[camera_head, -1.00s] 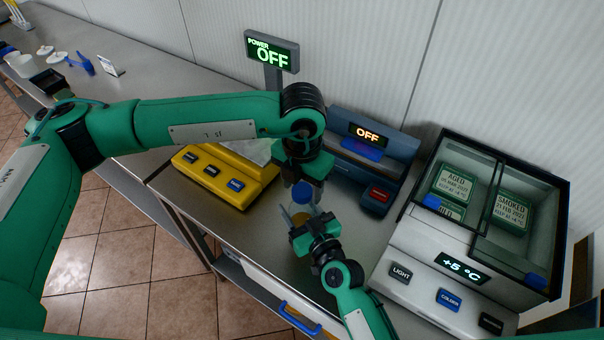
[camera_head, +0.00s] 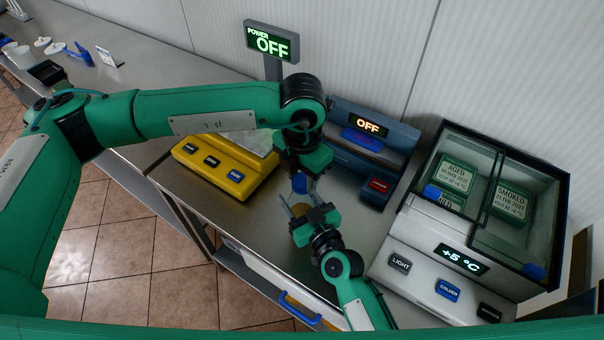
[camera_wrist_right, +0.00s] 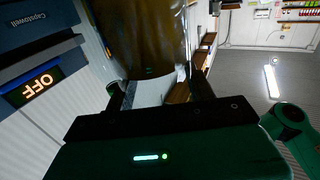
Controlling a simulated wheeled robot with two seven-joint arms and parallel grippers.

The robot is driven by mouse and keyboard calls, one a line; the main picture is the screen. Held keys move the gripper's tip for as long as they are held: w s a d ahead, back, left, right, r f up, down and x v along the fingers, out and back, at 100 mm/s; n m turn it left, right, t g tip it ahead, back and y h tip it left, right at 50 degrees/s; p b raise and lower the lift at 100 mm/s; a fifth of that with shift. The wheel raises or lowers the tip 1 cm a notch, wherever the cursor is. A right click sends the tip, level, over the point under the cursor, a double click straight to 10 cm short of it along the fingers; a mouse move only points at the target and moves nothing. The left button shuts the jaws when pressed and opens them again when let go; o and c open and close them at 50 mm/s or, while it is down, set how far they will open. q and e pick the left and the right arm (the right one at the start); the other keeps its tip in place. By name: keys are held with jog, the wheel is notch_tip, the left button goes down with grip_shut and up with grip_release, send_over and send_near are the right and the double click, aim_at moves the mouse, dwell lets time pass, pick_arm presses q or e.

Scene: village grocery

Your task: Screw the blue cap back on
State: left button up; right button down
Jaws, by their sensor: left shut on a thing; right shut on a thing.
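The blue cap (camera_head: 299,184) is between the fingers of my left gripper (camera_head: 301,176), which comes down from above and is shut on it. The jar (camera_head: 299,209), clear with amber-brown contents, is directly below the cap. My right gripper (camera_head: 296,218) is shut around the jar from the front. In the right wrist view the jar (camera_wrist_right: 140,35) looms large and brown between the fingers of the right gripper (camera_wrist_right: 158,92). The cap sits at the jar's top; I cannot tell whether it touches or is threaded, since the fingers hide the joint.
A yellow device (camera_head: 238,188) with buttons stands left of the grippers. A blue device (camera_head: 385,138) reading OFF stands behind them. A cooler (camera_head: 425,262) is at the right. A power sign (camera_head: 271,41) reads OFF. The steel counter (camera_head: 250,238) is clear in front.

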pick_arm(q)
jog(key=o, duration=1.2)
jog(key=shift+c, duration=0.2)
notch_tip(320, 180, up, 12)
pick_arm(e)
jog(key=shift+c, duration=2.2)
grip_release()
